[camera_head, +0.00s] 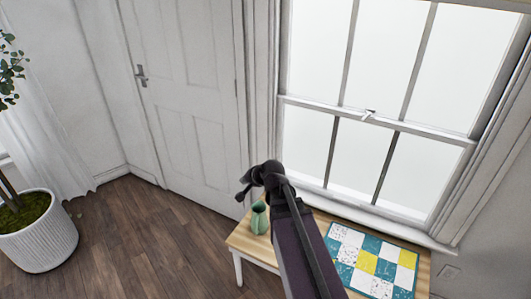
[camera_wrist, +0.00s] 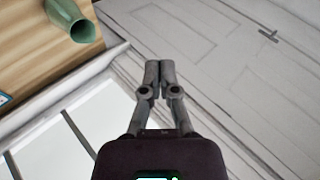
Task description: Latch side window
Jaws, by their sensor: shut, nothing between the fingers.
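The window (camera_head: 375,127) is a white sash window with several panes, at the right of the head view. Its latch (camera_head: 368,113) is a small dark piece on the meeting rail at mid-height; whether it is turned shut is too small to tell. My gripper (camera_head: 243,193) is over the left end of the table, left of the window and well below the latch, apart from both. In the wrist view my gripper (camera_wrist: 158,66) has its fingers together with nothing between them. Part of the window frame (camera_wrist: 75,95) shows there at the left, but not the latch.
A wooden table (camera_head: 248,243) below the window bears a green vase (camera_head: 260,218), near my gripper, and a patchwork cloth (camera_head: 372,262). A white door (camera_head: 190,90) stands left of the window. A potted plant (camera_head: 38,235) is far left. Wooden floor is open between.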

